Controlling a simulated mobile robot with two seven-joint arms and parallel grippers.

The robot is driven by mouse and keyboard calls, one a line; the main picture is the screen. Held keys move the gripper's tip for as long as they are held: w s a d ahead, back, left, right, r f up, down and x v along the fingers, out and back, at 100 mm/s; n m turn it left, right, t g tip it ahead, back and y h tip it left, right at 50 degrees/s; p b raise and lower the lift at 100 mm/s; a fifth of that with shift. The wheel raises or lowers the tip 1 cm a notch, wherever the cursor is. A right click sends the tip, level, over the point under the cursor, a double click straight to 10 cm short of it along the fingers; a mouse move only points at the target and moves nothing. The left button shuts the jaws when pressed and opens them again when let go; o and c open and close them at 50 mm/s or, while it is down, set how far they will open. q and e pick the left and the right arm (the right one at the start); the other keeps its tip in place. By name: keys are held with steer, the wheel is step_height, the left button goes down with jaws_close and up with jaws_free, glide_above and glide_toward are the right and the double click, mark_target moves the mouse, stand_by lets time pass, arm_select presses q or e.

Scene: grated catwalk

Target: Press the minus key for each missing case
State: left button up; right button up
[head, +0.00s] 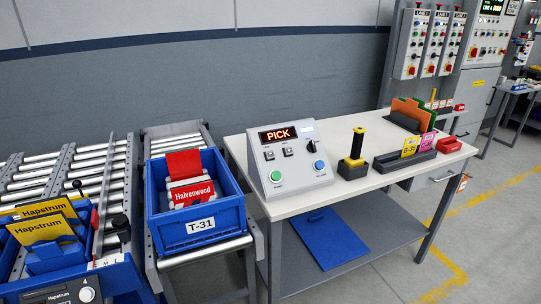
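A grey sloped console (290,165) stands on the table, its red-lit display (278,135) reading PICK. Below the display are two small dark keys, a left key (269,155) and a right key (288,152); their symbols are too small to read. The console also has a green button (276,176), a blue button (319,165) and a dark knob (311,146). A blue tote (224,213) labelled T-31 sits on the rollers left of the console. It holds red-and-white cases (191,192), one marked Halvenwood; its lower inside is partly hidden. Neither gripper is in view.
Another blue tote (90,285) with yellow Hapstrum cards (42,228) is at far left. A black-and-yellow handheld device (356,152) in a holder and a dark tray (405,160) stand right of the console. The table's front strip (350,190) is clear. A blue panel (325,238) lies on the lower shelf.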

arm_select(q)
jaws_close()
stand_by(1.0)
